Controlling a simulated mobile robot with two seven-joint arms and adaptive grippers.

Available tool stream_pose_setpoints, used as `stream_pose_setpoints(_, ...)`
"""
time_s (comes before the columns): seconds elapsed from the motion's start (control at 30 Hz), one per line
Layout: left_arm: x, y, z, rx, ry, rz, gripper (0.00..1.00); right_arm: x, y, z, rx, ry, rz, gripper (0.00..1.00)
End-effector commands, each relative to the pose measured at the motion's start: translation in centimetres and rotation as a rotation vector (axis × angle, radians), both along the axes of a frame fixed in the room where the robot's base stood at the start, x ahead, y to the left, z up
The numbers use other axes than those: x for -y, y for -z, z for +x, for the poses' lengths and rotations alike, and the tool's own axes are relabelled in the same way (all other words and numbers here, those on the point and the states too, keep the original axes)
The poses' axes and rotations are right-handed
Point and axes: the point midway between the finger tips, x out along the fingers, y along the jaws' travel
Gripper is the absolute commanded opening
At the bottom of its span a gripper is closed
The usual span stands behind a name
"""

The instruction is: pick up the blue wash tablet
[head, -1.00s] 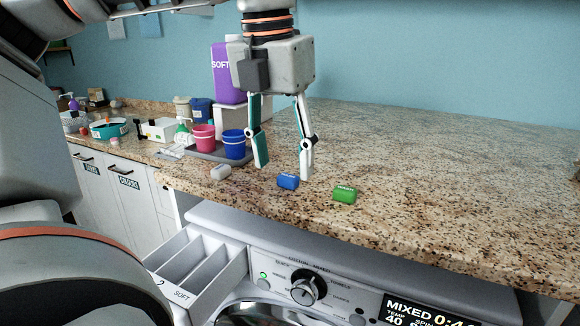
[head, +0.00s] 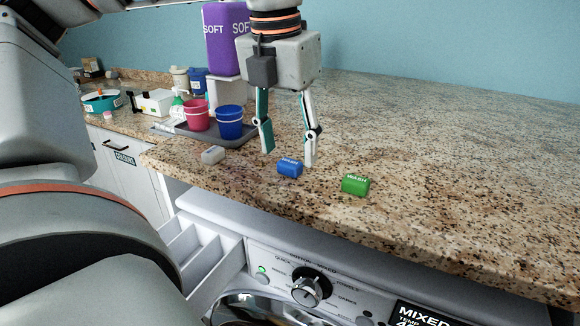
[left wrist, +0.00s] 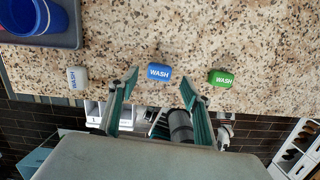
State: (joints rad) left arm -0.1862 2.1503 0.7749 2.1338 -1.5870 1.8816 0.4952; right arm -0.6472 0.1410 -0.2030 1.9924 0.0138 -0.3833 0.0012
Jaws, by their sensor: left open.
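The blue wash tablet (head: 289,167) lies on the speckled countertop, between a white tablet (head: 213,155) and a green tablet (head: 355,184). My left gripper (head: 289,157) is open and points down, its fingertips showing just above and behind the blue tablet in the head view. In the left wrist view, the blue tablet (left wrist: 159,72) lies ahead of the gap between the open fingers (left wrist: 158,88), with nothing held. The white tablet (left wrist: 77,78) and green tablet (left wrist: 220,78) lie to either side. My right gripper is not seen.
A tray (head: 170,132) with a pink cup (head: 197,116) and a blue cup (head: 229,123) stands behind left, near a purple SOFT box (head: 224,40). A washing machine (head: 330,262) with an open drawer (head: 200,262) is below the counter's front edge. The counter's right side is clear.

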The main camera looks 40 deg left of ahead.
Motion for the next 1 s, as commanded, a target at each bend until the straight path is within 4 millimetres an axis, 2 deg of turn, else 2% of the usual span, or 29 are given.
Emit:
stream_pose_setpoints(0.1,-0.2,1.8,0.2,-0.005,-0.001,-0.002,0.49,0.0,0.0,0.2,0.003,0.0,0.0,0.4)
stream_pose_setpoints(0.2,-0.2,2.5,0.4,-0.003,-0.002,-0.001,0.49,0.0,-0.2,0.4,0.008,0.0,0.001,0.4)
stream_pose_setpoints(0.47,-0.2,2.7,0.4,0.001,-0.003,-0.001,0.49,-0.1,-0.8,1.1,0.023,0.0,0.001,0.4)
stream_pose_setpoints(0.5,-0.2,2.7,0.4,0.001,-0.003,-0.001,0.43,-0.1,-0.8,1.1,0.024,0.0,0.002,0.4)
stream_pose_setpoints(0.6,-0.2,2.7,0.4,0.0,-0.003,-0.001,0.17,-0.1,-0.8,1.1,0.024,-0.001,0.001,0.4)
stream_pose_setpoints(0.63,-0.2,2.7,0.4,0.0,-0.003,-0.001,0.12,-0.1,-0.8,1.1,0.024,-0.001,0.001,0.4)
stream_pose_setpoints(1.0,-0.2,2.6,0.5,0.001,-0.003,0.0,0.12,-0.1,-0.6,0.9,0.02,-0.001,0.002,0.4)
